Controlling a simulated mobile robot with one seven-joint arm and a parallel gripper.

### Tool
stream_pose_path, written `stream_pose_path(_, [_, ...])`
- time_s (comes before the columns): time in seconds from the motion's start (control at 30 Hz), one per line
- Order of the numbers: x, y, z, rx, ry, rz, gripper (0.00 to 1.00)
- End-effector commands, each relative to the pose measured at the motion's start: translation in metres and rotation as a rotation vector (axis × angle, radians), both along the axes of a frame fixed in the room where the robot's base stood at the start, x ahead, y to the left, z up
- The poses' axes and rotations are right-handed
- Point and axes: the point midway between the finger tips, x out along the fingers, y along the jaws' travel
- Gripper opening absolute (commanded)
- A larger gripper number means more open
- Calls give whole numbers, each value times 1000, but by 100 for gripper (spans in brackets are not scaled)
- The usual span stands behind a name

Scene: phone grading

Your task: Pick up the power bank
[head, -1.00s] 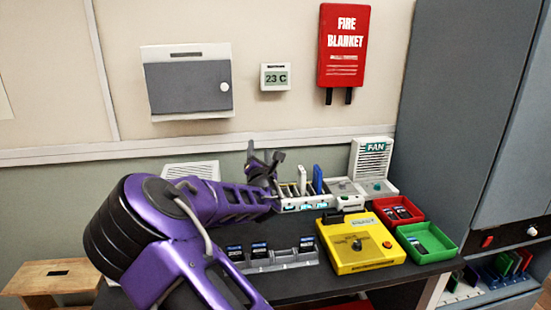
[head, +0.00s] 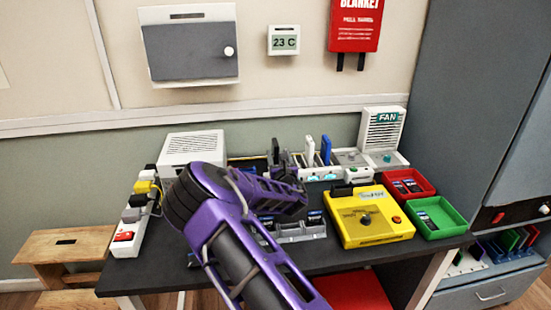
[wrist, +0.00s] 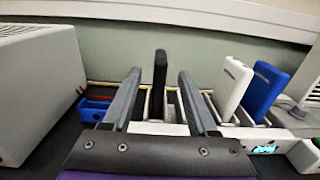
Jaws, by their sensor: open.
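A rack (head: 335,174) at the back of the table holds upright slabs that look like power banks. In the wrist view a black one (wrist: 160,75), a white one (wrist: 235,88) and a blue one (wrist: 265,92) stand in its slots. The white one (head: 309,150) and blue one (head: 325,149) also show in the head view. My gripper (wrist: 159,84) is open, with the black slab between its fingers in the picture and a gap on each side. I cannot tell how deep the fingers reach. The slab's lower part sits in its slot.
A white vented box (wrist: 35,90) stands left of my gripper, with a small blue holder (wrist: 93,109) beside it. A yellow tester (head: 370,218), a red bin (head: 409,187) and a green bin (head: 438,217) are at the right. A power strip (head: 129,230) lies at the left edge.

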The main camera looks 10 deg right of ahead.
Motion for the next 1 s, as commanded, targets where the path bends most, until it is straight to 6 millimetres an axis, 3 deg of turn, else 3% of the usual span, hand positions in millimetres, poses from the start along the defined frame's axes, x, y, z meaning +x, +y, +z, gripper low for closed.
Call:
stream_pose_path(0.27, [18,0,0,1,-1,0,59])
stream_pose_path(0.6, [58,-1,0,2,-1,0,59])
stream_pose_path(0.97, [65,0,0,1,0,0,59])
stream_pose_path(1.0, [65,0,0,1,0,0,52])
